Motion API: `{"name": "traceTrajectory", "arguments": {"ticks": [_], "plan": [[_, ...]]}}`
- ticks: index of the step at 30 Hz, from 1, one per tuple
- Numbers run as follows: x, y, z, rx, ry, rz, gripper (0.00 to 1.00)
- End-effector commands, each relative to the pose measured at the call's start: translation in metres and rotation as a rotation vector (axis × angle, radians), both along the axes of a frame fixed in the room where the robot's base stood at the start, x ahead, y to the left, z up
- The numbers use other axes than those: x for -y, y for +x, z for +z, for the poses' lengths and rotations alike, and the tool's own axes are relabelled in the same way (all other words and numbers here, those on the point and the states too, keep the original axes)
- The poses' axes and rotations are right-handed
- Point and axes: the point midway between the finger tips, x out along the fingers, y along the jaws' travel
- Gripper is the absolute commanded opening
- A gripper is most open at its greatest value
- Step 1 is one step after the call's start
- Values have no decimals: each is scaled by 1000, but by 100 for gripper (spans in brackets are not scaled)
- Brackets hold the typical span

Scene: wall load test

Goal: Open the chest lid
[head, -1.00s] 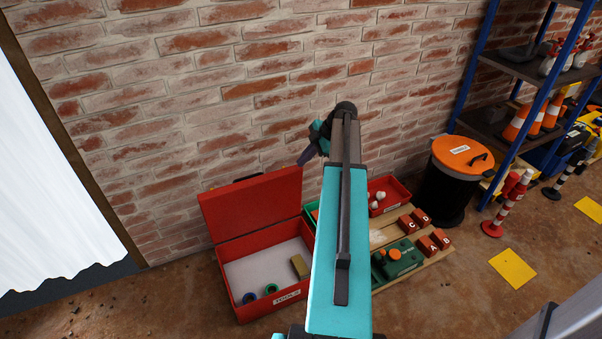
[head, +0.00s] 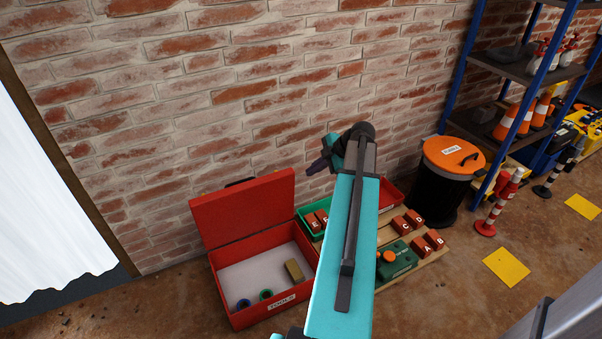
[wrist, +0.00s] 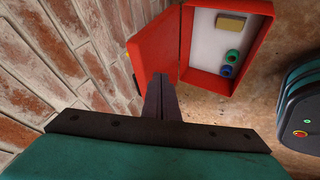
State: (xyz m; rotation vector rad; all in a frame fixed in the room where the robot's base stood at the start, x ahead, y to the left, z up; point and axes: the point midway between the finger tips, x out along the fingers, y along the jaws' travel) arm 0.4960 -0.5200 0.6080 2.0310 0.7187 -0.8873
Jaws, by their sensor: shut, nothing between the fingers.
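The red chest (head: 228,308) labelled TOOLS stands on the floor by the brick wall. Its lid (head: 243,208) stands upright, tilted back toward the wall, and the inside shows. A tan block (head: 293,270), a blue ring (head: 243,305) and a green ring (head: 266,295) lie in it. My gripper (head: 318,167) is shut and empty, up and to the right of the lid, apart from it in the head view. In the wrist view the gripper's fingers (wrist: 160,92) point toward the open lid (wrist: 153,45); whether they touch it I cannot tell.
Right of the chest, a wooden pallet (head: 432,258) holds a green bin (head: 311,216), several lettered bricks and a green case (head: 397,262). A black bin with an orange lid (head: 453,155) and a blue shelf (head: 462,85) stand further right.

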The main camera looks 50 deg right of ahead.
Motion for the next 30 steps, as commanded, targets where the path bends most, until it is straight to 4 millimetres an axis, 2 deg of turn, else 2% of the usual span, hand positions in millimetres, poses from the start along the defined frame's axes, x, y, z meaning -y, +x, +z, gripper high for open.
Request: {"name": "traceTrajectory", "arguments": {"ticks": [8, 24, 30], "plan": [[-4, 14, -19, -1, 1, 1, 0], [-18, 60, -79, -1, 2, 2, 0], [-8, 78, -76, 0, -1, 1, 0]]}}
